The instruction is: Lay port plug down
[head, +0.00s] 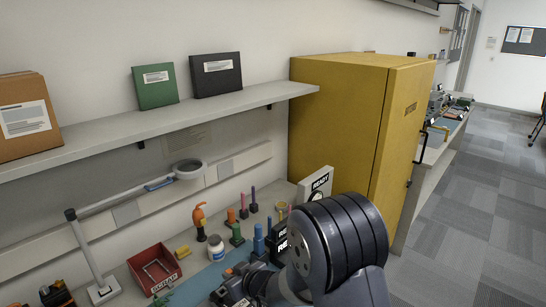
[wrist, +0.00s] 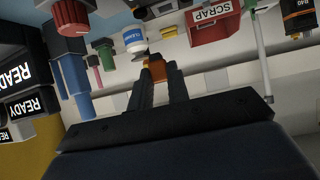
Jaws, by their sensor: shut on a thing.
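A red SCRAP bin (head: 153,272) stands left of my gripper, with a white bottle (head: 216,248) behind it. Blue (head: 259,242), green (head: 237,234) and other coloured upright pieces stand nearby. READY boxes (head: 318,184) and a yellow cabinet (head: 340,120) are at the right. A magnifier lamp (head: 188,170) reaches over the bench.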

